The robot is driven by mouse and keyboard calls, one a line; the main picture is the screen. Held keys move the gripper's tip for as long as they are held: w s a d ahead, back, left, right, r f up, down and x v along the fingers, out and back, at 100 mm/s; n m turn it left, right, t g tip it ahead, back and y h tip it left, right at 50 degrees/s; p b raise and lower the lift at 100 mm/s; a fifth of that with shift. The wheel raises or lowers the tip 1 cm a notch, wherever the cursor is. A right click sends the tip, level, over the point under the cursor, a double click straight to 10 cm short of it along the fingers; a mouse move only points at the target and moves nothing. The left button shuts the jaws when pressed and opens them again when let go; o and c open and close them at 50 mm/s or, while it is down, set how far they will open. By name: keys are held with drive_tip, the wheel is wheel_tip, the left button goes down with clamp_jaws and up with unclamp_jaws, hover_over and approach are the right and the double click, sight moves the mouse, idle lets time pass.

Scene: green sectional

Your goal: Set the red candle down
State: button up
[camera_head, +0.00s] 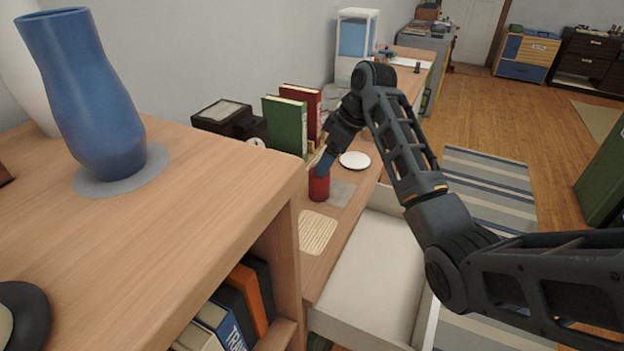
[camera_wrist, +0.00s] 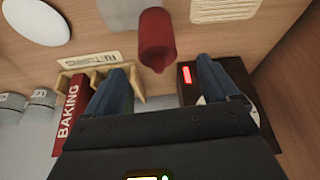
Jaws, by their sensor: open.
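The red candle (camera_head: 319,187) stands upright on the wooden desk top (camera_head: 345,212), beside a grey square mat (camera_head: 341,193). In the wrist view the candle (camera_wrist: 157,35) shows ahead of my gripper (camera_wrist: 161,64), centred between its two blue fingers. The fingers are spread open, with gaps on both sides of the candle's tip. In the head view my gripper (camera_head: 324,163) is just above the candle and partly overlaps its top. I cannot tell whether the candle's base touches the mat's edge.
A woven mat (camera_head: 318,233) lies nearer, and a white plate (camera_head: 355,160) lies beyond. Green (camera_head: 285,127) and red (camera_head: 302,112) books and a dark box (camera_head: 228,117) stand along the wall. An open drawer (camera_head: 368,265) juts out in front. A tall shelf with a blue vase (camera_head: 88,95) is at left.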

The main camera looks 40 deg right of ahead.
sight(319, 184)
drive_tip(key=p+x, duration=0.1)
drive_tip(key=x, duration=0.6)
drive_tip(key=shift+w+d, duration=0.1)
drive_tip(key=shift+w, duration=0.15)
drive_tip(key=shift+c, duration=0.5)
